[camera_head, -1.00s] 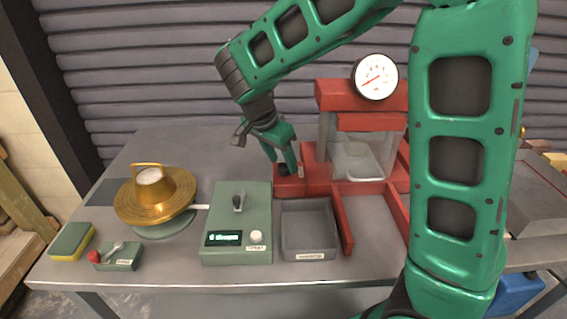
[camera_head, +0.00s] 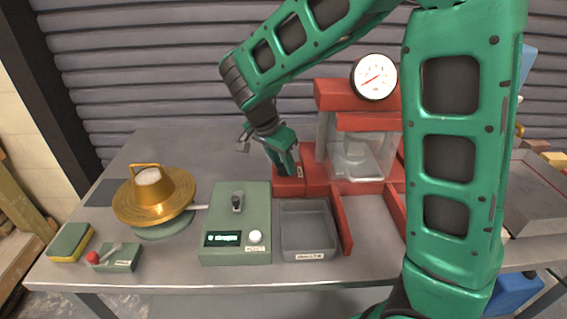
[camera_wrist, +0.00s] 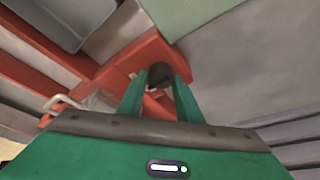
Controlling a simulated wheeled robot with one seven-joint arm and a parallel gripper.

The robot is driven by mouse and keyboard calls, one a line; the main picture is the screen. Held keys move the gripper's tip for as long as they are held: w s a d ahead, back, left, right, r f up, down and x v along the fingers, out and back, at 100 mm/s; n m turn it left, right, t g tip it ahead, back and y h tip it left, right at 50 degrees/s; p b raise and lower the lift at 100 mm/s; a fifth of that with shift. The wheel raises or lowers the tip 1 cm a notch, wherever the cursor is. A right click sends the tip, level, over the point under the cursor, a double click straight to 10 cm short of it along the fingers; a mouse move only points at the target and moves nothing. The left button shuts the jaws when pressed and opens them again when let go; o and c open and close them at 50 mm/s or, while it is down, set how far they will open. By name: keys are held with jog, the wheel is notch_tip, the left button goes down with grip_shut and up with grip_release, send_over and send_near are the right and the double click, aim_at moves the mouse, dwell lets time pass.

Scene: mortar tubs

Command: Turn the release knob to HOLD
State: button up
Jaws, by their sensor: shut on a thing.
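My gripper (camera_head: 286,168) points down at the red block (camera_head: 290,186) on the left side of the red press (camera_head: 362,90). In the wrist view my gripper (camera_wrist: 161,82) has its two green fingers on either side of a dark knob (camera_wrist: 160,70) on that red block. The fingers are shut on the knob. In the head view the fingers hide the knob. A small label sits beside it, too small to read. Which way the knob points cannot be told.
A gauge (camera_head: 375,77) tops the press, which has a clear guard (camera_head: 358,158). In front are a grey tray (camera_head: 306,218) and a green control box (camera_head: 235,250). A brass cone on a round table (camera_head: 150,200), a sponge (camera_head: 69,241) and a red-knobbed lever box (camera_head: 118,258) stand left.

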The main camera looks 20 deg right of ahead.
jog(key=n, duration=0.1)
jog(key=n+t, duration=0.1)
jog(key=n, duration=0.1)
jog(key=n+y, duration=0.1)
jog(key=n, duration=0.1)
jog(key=shift+s, duration=0.25)
jog(key=n+y, duration=0.1)
jog(key=n, duration=0.1)
jog(key=n+t, duration=0.1)
jog(key=n, duration=0.1)
jog(key=shift+s+d+f+n+y, duration=0.1)
jog(key=shift+s+d+n+y, duration=0.1)
jog(key=shift+n+y, duration=0.15)
jog(key=n+y, duration=0.1)
jog(key=n, duration=0.3)
jog(key=shift+d+y, duration=0.15)
jog(key=shift+y, duration=0.2)
jog(key=shift+n+y, duration=0.7)
jog(key=shift+n, duration=1.35)
jog(key=o, duration=1)
jog(key=shift+w, duration=0.15)
